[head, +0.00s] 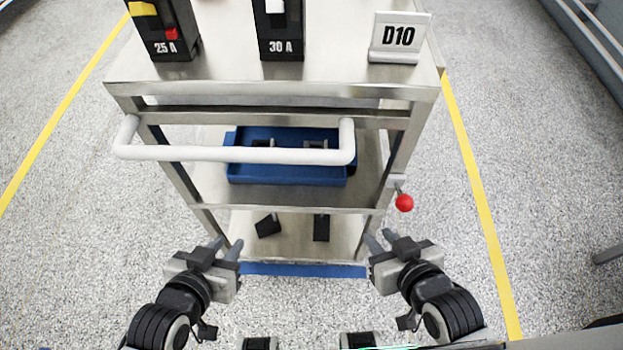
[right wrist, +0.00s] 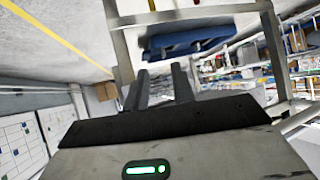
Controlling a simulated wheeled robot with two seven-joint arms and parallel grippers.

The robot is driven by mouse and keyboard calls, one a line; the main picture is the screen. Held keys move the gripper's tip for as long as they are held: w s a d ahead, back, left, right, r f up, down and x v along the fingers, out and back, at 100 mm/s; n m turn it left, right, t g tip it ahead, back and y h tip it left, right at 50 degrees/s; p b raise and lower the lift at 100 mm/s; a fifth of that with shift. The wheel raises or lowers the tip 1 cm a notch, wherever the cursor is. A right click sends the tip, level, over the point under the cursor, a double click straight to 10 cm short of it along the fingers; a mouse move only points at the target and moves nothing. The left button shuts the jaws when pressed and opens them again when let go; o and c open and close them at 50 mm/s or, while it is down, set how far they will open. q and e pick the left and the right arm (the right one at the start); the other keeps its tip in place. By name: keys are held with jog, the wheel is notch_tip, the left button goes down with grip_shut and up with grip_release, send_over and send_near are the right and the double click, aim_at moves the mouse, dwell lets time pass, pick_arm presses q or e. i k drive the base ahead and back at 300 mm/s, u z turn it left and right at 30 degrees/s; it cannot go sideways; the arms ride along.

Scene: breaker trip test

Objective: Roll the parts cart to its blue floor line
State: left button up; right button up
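The parts cart (head: 270,92) is a steel three-level cart straight ahead of me, with a white push handle (head: 240,154) on its near side. A lever with a red ball knob (head: 404,203) sticks out at its right post. A blue floor line (head: 300,270) shows at the cart's near bottom edge. My left gripper (head: 226,247) is open and empty, low and left, apart from the handle. My right gripper (head: 380,241) is open and empty, below the red knob and apart from it. In the right wrist view its fingers (right wrist: 160,88) stand apart with nothing between them.
On the cart top stand a 25 A breaker (head: 165,30), a 30 A breaker (head: 280,30) and a D10 sign (head: 399,38). A blue tray (head: 240,170) lies on the middle shelf. Yellow lines (head: 478,190) run along both sides; the floor beside the cart is clear.

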aim_at(226, 86)
jog(key=z, duration=0.9)
jog(key=k, duration=0.9)
jog(key=u, duration=1.35)
jog(key=i, duration=0.5)
jog(key=z, duration=0.1)
